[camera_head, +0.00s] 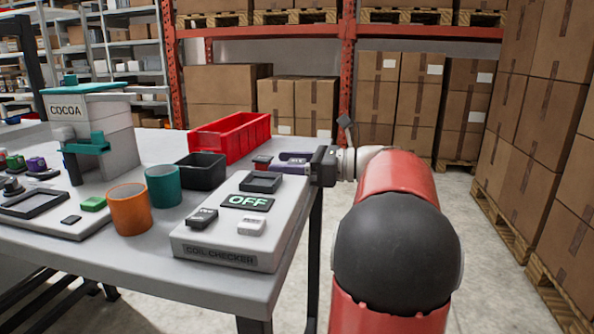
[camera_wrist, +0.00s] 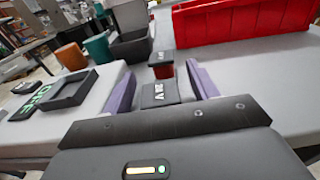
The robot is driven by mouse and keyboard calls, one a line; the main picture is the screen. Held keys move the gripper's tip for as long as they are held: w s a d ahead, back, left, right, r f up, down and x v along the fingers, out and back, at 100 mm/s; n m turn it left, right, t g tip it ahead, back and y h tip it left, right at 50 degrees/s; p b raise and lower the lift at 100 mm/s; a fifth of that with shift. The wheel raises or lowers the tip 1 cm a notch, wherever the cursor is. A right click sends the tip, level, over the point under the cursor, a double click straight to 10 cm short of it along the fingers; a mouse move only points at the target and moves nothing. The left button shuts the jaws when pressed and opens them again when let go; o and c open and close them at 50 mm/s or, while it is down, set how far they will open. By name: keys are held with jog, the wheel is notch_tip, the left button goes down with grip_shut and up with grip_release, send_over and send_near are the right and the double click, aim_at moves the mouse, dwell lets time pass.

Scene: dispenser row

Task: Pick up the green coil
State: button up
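A small green block (camera_head: 93,203), which looks like the green coil, lies at the left of the table in the head view, beside the orange cup. I cannot make it out in the wrist view. My gripper (camera_wrist: 160,85) has purple fingers spread apart, far to the right of the green block, past the coil checker's back right corner; it also shows in the head view (camera_head: 293,158). A dark grey block with white lettering (camera_wrist: 159,93) shows between the fingers, with narrow gaps at its sides. A red block with a dark top (camera_wrist: 161,65) is just beyond.
The white coil checker (camera_head: 222,262) reads OFF and carries a dark block (camera_head: 202,218), a white block (camera_head: 251,227) and a dark square frame (camera_head: 261,182). Orange (camera_head: 129,210) and teal (camera_head: 163,186) cups, a black bin (camera_head: 201,171), a red bin (camera_head: 230,136) and a COCOA dispenser (camera_head: 90,112) stand around.

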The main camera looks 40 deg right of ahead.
jog(key=c, duration=1.1)
jog(key=shift+r, duration=0.1)
